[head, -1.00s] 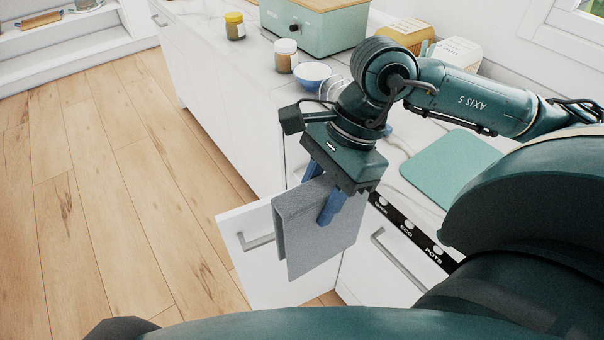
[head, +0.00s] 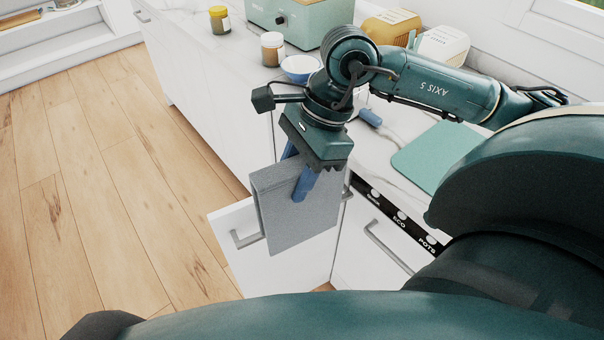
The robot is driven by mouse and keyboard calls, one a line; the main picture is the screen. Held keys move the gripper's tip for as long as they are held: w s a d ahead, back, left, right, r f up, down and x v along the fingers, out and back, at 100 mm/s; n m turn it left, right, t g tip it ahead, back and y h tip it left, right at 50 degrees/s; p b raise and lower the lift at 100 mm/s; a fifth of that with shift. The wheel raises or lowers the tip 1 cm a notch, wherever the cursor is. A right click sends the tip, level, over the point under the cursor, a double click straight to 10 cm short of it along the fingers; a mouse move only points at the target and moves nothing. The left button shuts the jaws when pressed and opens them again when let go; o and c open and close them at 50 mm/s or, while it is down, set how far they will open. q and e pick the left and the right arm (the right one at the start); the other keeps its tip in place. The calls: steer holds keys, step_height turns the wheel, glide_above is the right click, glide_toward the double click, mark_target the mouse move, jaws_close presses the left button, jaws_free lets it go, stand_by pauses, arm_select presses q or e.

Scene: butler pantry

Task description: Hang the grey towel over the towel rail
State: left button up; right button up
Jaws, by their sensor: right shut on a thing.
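The grey towel (head: 272,210) hangs folded from my right gripper (head: 297,172), whose blue fingers are shut on its upper part. The towel is in the air in front of the counter, its lower part overlapping the open white cabinet front (head: 285,272) in the picture. A grey bar handle (head: 246,239) shows on that front, left of the towel. Another grey bar (head: 386,248) is on the white appliance front to the right. A short grey piece shows just right of the towel, mostly hidden. I cannot tell which bar is the towel rail. My left gripper is not in view.
On the marble counter are a yellow-lidded jar (head: 220,20), a second jar (head: 272,48), a blue-white bowl (head: 300,69), a green appliance (head: 297,25) and a green mat (head: 438,156). The wooden floor (head: 110,200) at left is clear.

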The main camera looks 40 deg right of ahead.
steer(key=shift+w+d+f, duration=0.1)
steer(key=shift+w+f, duration=0.2)
steer(key=shift+w, duration=0.45)
steer(key=shift+w+d+f, duration=0.1)
steer(key=shift+w+f, duration=0.15)
steer(key=shift+w, duration=0.5)
steer(key=shift+w+d+f, duration=0.1)
steer(key=shift+w+f, duration=0.2)
steer(key=shift+w, duration=0.45)
arm_select(q)
steer(key=b, duration=0.1)
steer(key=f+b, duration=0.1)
steer(key=b, duration=0.1)
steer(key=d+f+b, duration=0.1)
steer(key=b, duration=0.1)
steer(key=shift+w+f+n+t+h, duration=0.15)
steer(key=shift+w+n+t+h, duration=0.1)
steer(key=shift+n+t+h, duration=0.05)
arm_select(e)
step_height(320, 180, down, 5)
steer(key=shift+w+f, duration=0.1)
steer(key=shift+w, duration=0.05)
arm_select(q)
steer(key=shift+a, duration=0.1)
